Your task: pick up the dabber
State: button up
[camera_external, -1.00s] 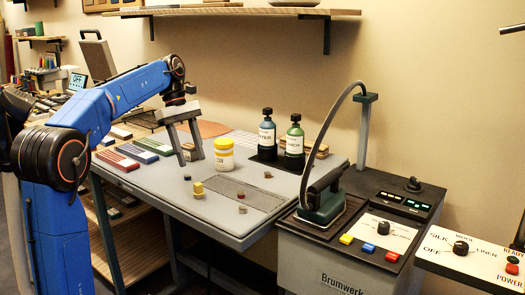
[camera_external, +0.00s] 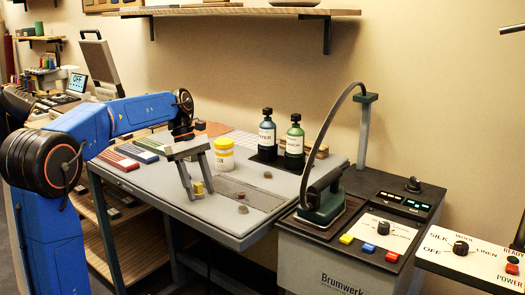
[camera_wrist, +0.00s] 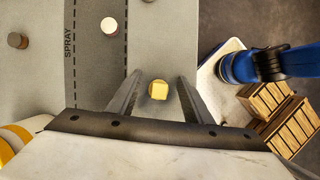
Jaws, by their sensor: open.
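A small yellow square-topped piece (camera_external: 197,188), apparently the dabber, stands on the grey table board (camera_external: 165,189). My gripper (camera_external: 199,194) is open, and its fingers point down around the piece. In the wrist view the yellow piece (camera_wrist: 158,90) lies between the two fingers of my gripper (camera_wrist: 160,77), with a gap on each side. The finger nearer the outside camera partly overlaps the view of it. I cannot tell how far the fingertips are above the board.
A yellow-and-white jar (camera_external: 223,157) stands close behind my gripper. Small dark knobs (camera_external: 243,209) lie to the right on the board. Two bottles (camera_external: 267,138) stand at the back, coloured bars (camera_external: 130,152) lie at the left. An iron (camera_external: 322,198) rests at the right.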

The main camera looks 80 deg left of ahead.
jog(key=c, duration=1.1)
